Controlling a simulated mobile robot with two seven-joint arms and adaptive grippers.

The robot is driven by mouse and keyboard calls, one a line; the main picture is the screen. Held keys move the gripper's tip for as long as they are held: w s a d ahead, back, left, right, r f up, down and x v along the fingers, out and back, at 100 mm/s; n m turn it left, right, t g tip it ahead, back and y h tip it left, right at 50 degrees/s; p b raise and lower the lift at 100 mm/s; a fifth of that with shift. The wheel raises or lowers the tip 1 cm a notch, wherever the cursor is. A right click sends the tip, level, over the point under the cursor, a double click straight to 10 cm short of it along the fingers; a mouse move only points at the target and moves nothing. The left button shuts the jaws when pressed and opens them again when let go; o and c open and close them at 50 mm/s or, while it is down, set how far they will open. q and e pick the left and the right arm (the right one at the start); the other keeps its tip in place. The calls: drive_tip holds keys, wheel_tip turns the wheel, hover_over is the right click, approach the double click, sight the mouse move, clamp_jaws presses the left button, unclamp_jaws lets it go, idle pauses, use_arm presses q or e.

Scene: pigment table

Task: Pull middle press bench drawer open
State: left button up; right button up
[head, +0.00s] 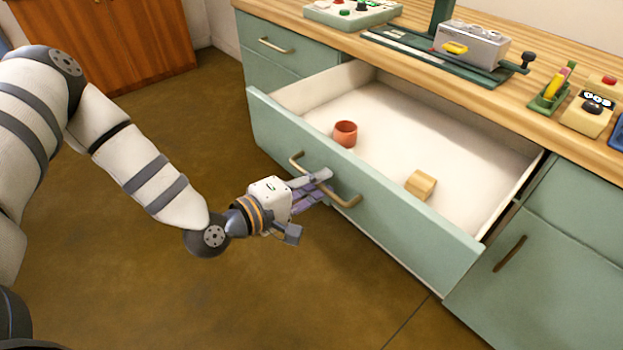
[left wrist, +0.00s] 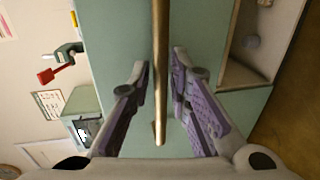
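The middle drawer (head: 400,228) of the green press bench stands well out from the bench, its white inside showing. Its long brass handle (head: 347,199) runs across the front. My left gripper (head: 326,183) is at this handle. In the left wrist view the handle bar (left wrist: 160,80) passes between the two purple-padded fingers, with a narrow gap on each side, so the gripper looks open around the bar. My right gripper is not in view.
A terracotta cup (head: 345,134) and a wooden block (head: 420,185) lie in the drawer. The worktop carries a press with a grey box (head: 472,47) and a control panel (head: 352,12). A wooden cabinet (head: 100,40) stands back left. The floor before the drawer is clear.

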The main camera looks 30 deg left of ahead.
use_arm(q)
drive_tip(key=v, duration=1.1)
drive_tip(key=shift+s, duration=0.4)
drive_tip(key=shift+a, duration=0.1)
drive_tip(key=s+d+f+m+g+p, duration=0.2)
drive_tip(key=s+d+f+m+g, duration=0.4)
drive_tip(key=s+f+g, duration=0.4)
drive_tip(key=s+a+f+m+g+y, duration=0.1)
drive_tip(key=s+f+m+g+y, duration=0.1)
drive_tip(key=s, duration=0.7)
drive_tip(key=s+a+f+m+g+y+p, duration=0.1)
drive_tip(key=s+a+f+m+g+y, duration=0.1)
drive_tip(key=s+m+g, duration=0.3)
drive_tip(key=s+f+y, duration=0.1)
drive_tip(key=s, duration=0.3)
drive_tip(key=shift+s+f+m, duration=0.25)
drive_tip(key=shift+s+m, duration=0.05)
drive_tip(key=shift+s, duration=0.05)
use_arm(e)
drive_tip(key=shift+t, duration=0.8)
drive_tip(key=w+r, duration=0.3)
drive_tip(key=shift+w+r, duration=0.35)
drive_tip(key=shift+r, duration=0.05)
